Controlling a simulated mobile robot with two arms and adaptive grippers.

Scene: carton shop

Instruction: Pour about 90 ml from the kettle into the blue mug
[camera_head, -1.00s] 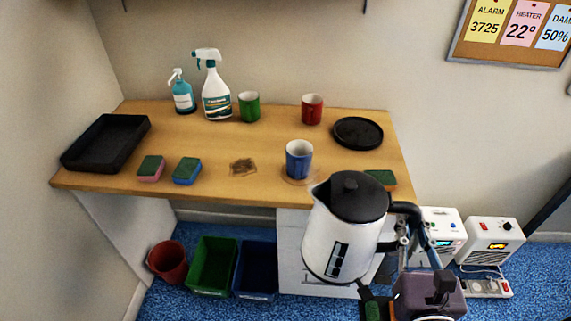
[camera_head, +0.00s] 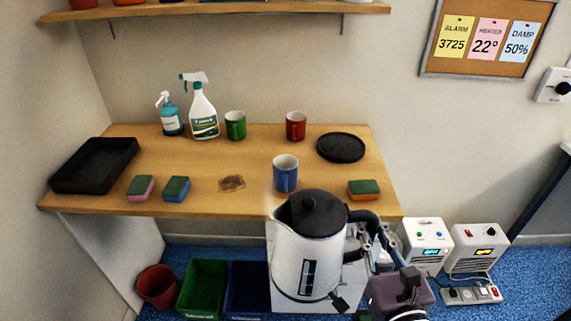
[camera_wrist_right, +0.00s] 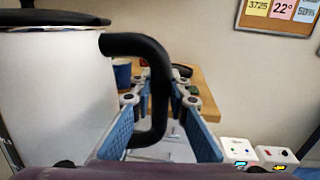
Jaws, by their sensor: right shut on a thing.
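The white kettle (camera_head: 305,262) with a black lid and black handle is held in the air in front of the table's front edge, close to upright. My right gripper (camera_head: 372,243) is shut on its handle; in the right wrist view the fingers (camera_wrist_right: 160,115) stand on both sides of the black handle (camera_wrist_right: 157,85). The blue mug (camera_head: 285,174) stands upright on the table near the front edge, just behind the kettle. Its contents cannot be made out. A bit of the mug shows in the right wrist view (camera_wrist_right: 122,73). My left gripper is not in view.
On the table (camera_head: 250,153) are a black tray (camera_head: 95,166), two spray bottles, a green mug (camera_head: 235,126), a red mug (camera_head: 296,126), a black plate (camera_head: 341,147), several sponges and a brown stain (camera_head: 231,183). A shelf (camera_head: 230,12) hangs above. Bins stand below.

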